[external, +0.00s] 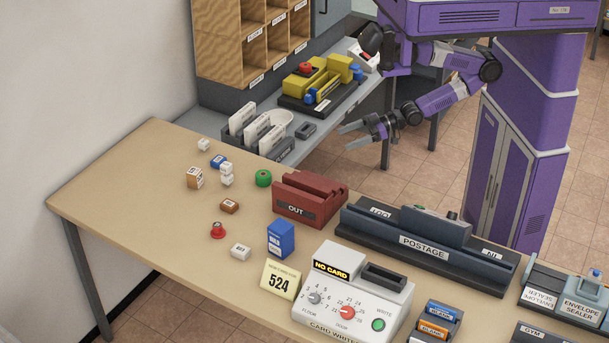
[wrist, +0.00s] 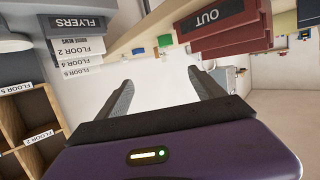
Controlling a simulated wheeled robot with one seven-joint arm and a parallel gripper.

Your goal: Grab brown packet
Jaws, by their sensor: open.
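A small flat brown packet (external: 230,206) with a pale label lies on the tan table in the external view, left of the red OUT tray (external: 310,198). A taller brown-and-white box (external: 195,178) stands behind it to the left. My gripper (external: 352,134) is open and empty in the external view, beyond the table's far edge and well apart from the packet. In the wrist view my gripper (wrist: 158,78) shows its two fingers spread with nothing between them. I cannot make out the brown packet clearly in the wrist view.
Near the packet are a red stamp (external: 218,230), a green roll (external: 263,178), a blue box (external: 281,239) and white blocks (external: 227,174). The POSTAGE unit (external: 422,246) and card writer (external: 352,293) fill the right. The table's left front is clear. The FLYERS holder (wrist: 78,22) is close in the wrist view.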

